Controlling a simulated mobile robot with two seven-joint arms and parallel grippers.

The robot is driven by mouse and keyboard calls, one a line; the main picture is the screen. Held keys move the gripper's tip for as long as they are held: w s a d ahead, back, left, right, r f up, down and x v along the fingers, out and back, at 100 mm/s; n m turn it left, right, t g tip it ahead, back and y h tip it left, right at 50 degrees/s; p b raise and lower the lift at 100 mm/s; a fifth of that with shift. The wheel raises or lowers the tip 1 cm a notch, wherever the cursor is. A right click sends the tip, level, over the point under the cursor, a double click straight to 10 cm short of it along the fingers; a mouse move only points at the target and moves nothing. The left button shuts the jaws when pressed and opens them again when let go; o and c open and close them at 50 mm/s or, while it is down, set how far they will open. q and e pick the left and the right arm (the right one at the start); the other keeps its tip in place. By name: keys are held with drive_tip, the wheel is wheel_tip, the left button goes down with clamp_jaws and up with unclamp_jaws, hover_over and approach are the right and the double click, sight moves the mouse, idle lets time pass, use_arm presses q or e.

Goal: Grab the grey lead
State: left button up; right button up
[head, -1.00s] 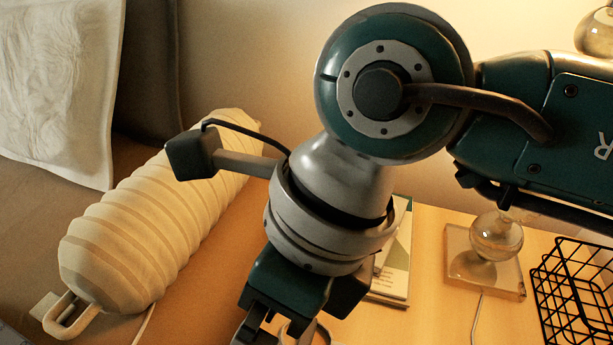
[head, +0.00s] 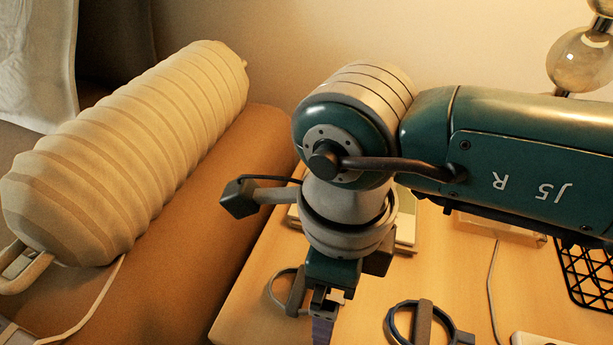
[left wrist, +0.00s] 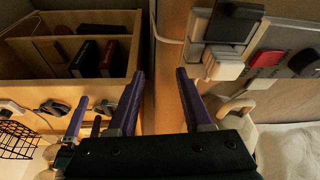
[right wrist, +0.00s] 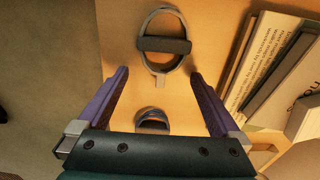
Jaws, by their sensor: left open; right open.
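A grey coiled lead (head: 288,292) with a dark band lies on the wooden tabletop (head: 262,262). It also shows ahead of the fingers in the right wrist view (right wrist: 162,12). A darker coiled lead (head: 397,325) with a grey band lies to its right. In the right wrist view a coil (right wrist: 152,113) shows between my fingers, partly hidden by the gripper body. My right gripper (right wrist: 160,82) is open and empty above the tabletop, close to the grey lead. My left gripper (left wrist: 160,78) is open and empty, away from the leads, and outside the head view.
Books (right wrist: 265,65) lie beside the leads. A black wire basket (head: 588,270) and a white cable are to the right. A ribbed beige bolster (head: 130,150) lies left of the table.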

drive_tip(key=shift+f, duration=0.1)
drive_tip(key=c, duration=1.3)
